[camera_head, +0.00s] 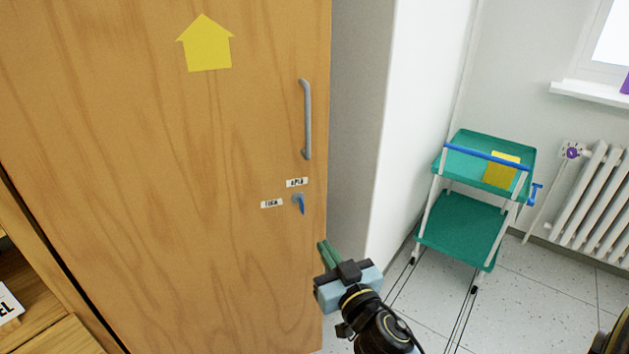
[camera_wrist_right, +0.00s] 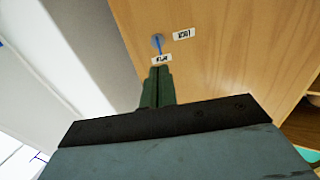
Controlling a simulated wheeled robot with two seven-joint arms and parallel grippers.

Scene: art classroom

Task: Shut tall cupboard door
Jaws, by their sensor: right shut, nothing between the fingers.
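The tall cupboard door (camera_head: 150,170) is a wide wooden panel filling the left half of the head view. It has a grey bar handle (camera_head: 306,120) near its right edge, a blue key (camera_head: 299,202) below and a yellow arrow sign (camera_head: 206,45). I cannot tell how far it stands open. My right gripper (camera_head: 323,251) is shut and empty, low at the door's right edge, below the key. In the wrist view its fingers (camera_wrist_right: 158,80) point up at the wooden surface (camera_wrist_right: 225,70), below the labels; contact is unclear. My left gripper is out of view.
A grey side surface (camera_head: 357,110) and a white wall (camera_head: 425,90) stand right of the door. A green trolley (camera_head: 462,222) stands farther right, near a radiator (camera_head: 595,200). Open wooden shelving (camera_head: 30,265) is at the lower left. Speckled floor shows between door and trolley.

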